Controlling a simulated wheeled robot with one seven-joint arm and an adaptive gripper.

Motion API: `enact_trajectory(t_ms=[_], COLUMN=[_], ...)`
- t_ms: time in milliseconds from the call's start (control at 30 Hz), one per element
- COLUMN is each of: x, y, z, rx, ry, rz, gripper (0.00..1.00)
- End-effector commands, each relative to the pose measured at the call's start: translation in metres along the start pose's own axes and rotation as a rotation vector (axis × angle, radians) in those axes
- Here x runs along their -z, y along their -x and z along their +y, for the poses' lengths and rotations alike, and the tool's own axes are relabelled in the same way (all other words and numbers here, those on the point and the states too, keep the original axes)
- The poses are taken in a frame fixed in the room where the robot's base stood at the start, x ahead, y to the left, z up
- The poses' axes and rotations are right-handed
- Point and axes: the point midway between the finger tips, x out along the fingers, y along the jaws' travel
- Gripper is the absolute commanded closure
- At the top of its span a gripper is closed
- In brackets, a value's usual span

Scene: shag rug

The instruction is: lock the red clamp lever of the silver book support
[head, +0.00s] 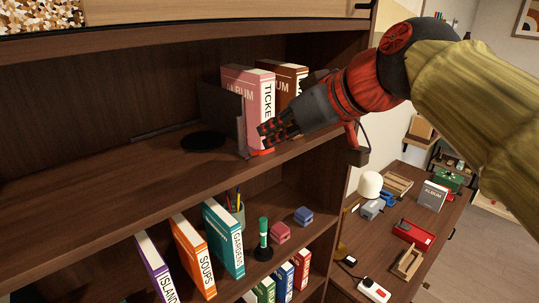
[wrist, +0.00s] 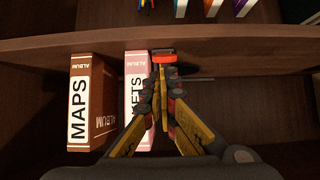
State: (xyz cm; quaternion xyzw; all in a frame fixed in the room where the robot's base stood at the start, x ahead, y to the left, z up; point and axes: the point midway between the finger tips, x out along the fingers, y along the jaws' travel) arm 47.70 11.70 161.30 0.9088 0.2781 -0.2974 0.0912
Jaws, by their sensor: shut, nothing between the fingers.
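The book support (head: 222,112) is an upright plate, looking dark grey here, on the upper shelf, left of the pink album. A red piece that looks like its clamp lever (wrist: 163,57) shows in the wrist view at the shelf's front edge, just beyond my fingertips. My gripper (head: 267,132) is shut and empty, in front of the pink album's lower spine. In the wrist view my fingertips (wrist: 159,76) come together just short of the red piece; I cannot tell whether they touch it.
The pink album (head: 240,79) and brown MAPS album (wrist: 92,105) stand beside the support. A black disc (head: 204,141) lies on the shelf at left. Binders (head: 224,239) and small blocks occupy the lower shelf. A cluttered desk (head: 430,225) stands at right.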

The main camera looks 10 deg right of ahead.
Motion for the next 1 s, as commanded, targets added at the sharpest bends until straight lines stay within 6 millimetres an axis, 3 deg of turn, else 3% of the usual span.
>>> enact_trajectory(t_ms=[33,533,1000], x=[-0.009,-0.025,-0.024], y=[-0.005,-0.002,0.003], z=[0.001,0.001,0.000], rx=[-0.002,-0.002,0.000], ry=[-0.001,-0.001,0.000], rz=[0.023,0.251,0.308], gripper=[1.00,1.00,1.00])
